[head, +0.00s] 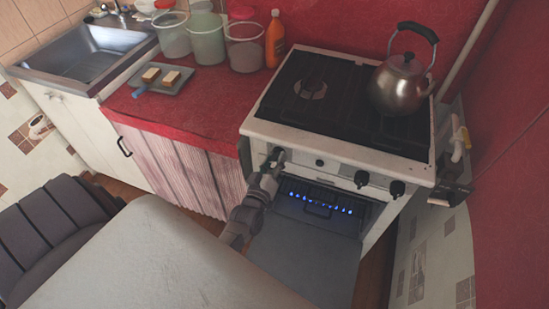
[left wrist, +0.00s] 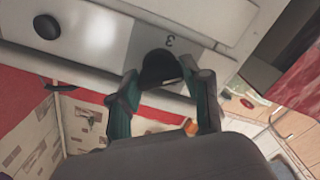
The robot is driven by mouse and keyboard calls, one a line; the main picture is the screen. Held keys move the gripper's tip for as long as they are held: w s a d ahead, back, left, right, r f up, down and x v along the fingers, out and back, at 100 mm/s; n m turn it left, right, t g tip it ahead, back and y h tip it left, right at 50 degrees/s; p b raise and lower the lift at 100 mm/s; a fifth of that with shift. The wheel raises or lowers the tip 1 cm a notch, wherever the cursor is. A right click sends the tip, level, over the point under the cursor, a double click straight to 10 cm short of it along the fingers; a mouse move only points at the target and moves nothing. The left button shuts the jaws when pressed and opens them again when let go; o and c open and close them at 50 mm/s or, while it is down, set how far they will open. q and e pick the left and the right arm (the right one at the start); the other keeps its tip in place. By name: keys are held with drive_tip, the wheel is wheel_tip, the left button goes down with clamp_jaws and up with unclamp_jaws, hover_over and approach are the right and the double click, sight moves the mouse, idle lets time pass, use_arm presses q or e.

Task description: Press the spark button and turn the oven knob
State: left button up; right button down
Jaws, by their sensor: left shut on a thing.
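The white stove (head: 338,150) has a front panel with dark knobs. My left gripper (head: 272,161) is at the left end of this panel. In the left wrist view my left gripper (left wrist: 163,88) has its fingers on both sides of a black knob (left wrist: 158,66), shut on it, with a "3" marked beside it. The small dark spark button (head: 319,162) sits on the panel right of the gripper, apart from it. A row of blue flames (head: 320,198) burns inside the oven. My right gripper is not in view.
A steel kettle (head: 400,85) stands on the stove top at the right. Two more knobs (head: 361,179) are on the panel's right. Jars (head: 208,42) and a tray (head: 163,80) stand on the red counter.

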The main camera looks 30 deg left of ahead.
use_arm(q)
drive_tip(key=n+b, duration=0.1)
drive_tip(key=n, duration=0.4)
drive_tip(key=shift+n, duration=0.3)
drive_tip(key=n+b, duration=0.1)
drive_tip(key=n, duration=0.3)
drive_tip(key=shift+n, duration=0.3)
drive_tip(key=shift+r+n, duration=0.1)
drive_tip(key=shift+n, duration=0.2)
drive_tip(key=o, duration=1.2)
drive_tip(key=shift+c, duration=0.2)
drive_tip(key=v, duration=1.2)
